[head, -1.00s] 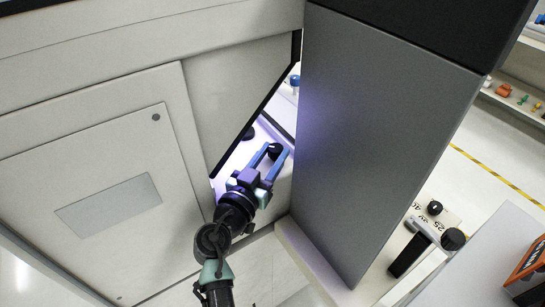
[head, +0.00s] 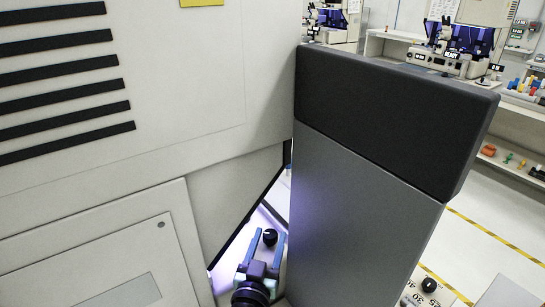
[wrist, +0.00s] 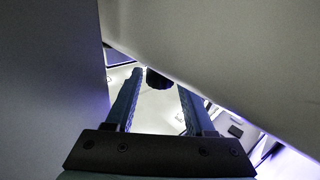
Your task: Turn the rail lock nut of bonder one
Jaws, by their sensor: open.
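A dark round knob (head: 270,237), which may be the rail lock nut, shows in the lit gap of the machine in the head view. In the wrist view the knob (wrist: 158,78) appears between the fingertips, partly cut off by the slanted pale panel edge. My gripper (head: 266,244) reaches into the gap with its blue fingers open on either side of the knob in the picture. I cannot tell whether either finger touches it. In the wrist view my gripper (wrist: 159,84) is open, with no object clamped.
A pale machine housing (head: 235,210) with a slanted lower edge borders the gap on the left. A tall grey panel (head: 355,200) with a black top closes it on the right. The gap is narrow. Benches with microscopes (head: 445,50) and shelves stand far behind.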

